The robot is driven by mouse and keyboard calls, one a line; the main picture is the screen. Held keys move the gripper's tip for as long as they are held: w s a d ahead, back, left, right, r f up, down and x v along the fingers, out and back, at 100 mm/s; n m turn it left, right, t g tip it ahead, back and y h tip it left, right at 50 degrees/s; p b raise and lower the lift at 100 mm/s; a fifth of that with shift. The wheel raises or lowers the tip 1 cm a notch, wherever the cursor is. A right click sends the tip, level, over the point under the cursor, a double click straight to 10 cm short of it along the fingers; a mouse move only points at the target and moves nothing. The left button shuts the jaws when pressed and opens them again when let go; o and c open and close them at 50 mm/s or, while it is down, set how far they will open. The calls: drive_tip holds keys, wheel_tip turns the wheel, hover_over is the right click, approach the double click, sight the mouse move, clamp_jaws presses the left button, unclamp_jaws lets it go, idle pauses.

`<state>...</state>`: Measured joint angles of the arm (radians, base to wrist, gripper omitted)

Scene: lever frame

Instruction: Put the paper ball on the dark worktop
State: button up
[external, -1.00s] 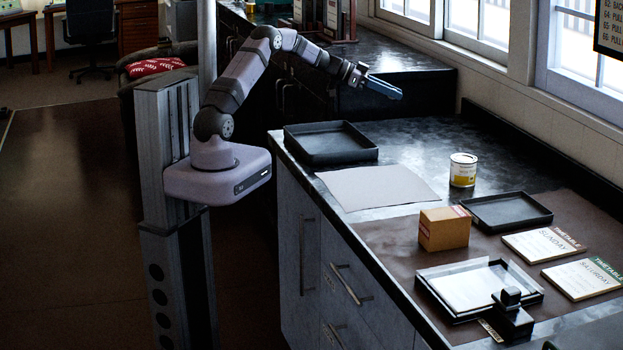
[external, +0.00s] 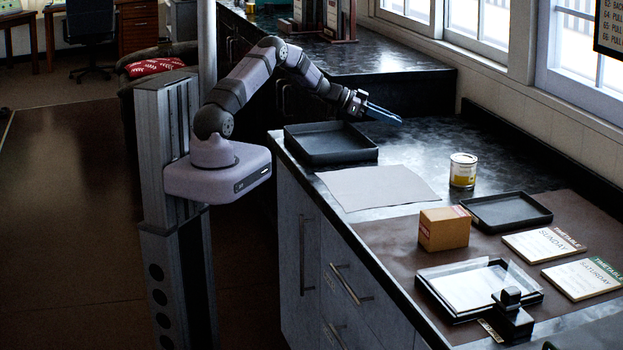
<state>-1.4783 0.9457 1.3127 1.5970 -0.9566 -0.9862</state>
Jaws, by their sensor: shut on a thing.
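My gripper (external: 362,103) is above the dark worktop (external: 424,147), just beyond and to the right of the large black tray. I cannot make out a paper ball anywhere in view.
The large black tray (external: 347,160) is at the counter's left edge. A grey sheet (external: 375,188), a tin (external: 463,171), an orange-brown box (external: 444,231), a smaller black tray (external: 482,224) and a paper-filled tray (external: 460,312) stand nearer. Bare worktop lies right of the gripper.

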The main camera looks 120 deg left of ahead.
drive_tip(key=shift+f, duration=0.45)
drive_tip(key=o, duration=1)
drive_tip(key=shift+f, duration=0.1)
drive_tip(key=shift+s+r, duration=0.1)
drive_tip(key=shift+r, duration=0.1)
drive_tip(key=b+v, duration=0.2)
drive_tip(key=v, duration=1)
